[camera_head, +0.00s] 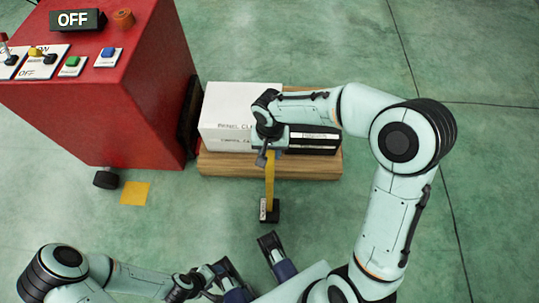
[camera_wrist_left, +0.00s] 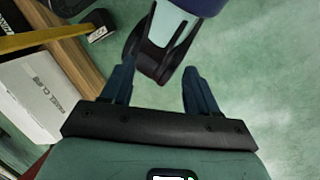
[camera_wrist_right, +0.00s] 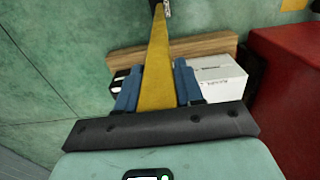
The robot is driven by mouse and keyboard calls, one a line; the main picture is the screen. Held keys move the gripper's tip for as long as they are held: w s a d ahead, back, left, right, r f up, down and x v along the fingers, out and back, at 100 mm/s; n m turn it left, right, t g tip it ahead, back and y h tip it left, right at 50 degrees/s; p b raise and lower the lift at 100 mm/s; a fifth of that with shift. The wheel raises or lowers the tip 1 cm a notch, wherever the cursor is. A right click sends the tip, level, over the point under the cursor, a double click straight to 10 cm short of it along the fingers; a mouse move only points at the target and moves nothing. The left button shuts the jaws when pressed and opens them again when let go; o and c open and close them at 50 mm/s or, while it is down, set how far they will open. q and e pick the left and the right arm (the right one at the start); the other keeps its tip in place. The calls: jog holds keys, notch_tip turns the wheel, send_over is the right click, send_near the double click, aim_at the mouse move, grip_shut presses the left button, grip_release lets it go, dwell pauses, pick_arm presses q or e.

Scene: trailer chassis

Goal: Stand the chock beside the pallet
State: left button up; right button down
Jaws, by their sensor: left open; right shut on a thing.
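The chock appears as a long yellow bar with a black, white-labelled block (camera_head: 269,211) at its lower end. My right gripper (camera_head: 266,150) is shut on the yellow bar. The bar (camera_wrist_right: 156,65) runs between the fingers in the right wrist view. The block hangs in front of the wooden pallet (camera_head: 225,167); whether it touches the floor I cannot tell. In the left wrist view the block (camera_wrist_left: 97,24) shows at top left. My left gripper (camera_head: 252,264) is open and empty at the bottom of the head view, apart from the chock.
A white box (camera_head: 225,110) and a black box (camera_head: 312,142) sit on the pallet. A red cabinet (camera_head: 120,110) with switches and an OFF sign stands to its left. A yellow square (camera_head: 135,193) lies on the floor beside a small black object (camera_head: 106,178). The green floor at right is clear.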

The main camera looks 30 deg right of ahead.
pick_arm(q)
jog(key=shift+w+a+f, duration=0.25)
jog(key=shift+w+f, duration=0.2)
jog(key=shift+w, duration=0.1)
pick_arm(e)
jog(key=shift+f, duration=1.35)
jog(key=shift+f+b, duration=0.15)
jog(key=shift+b, duration=0.15)
jog(key=c, duration=0.7)
grip_release()
pick_arm(q)
jog(key=shift+w+a+f+t, duration=0.1)
jog(key=shift+w+t, duration=0.05)
jog(key=shift+t, duration=0.15)
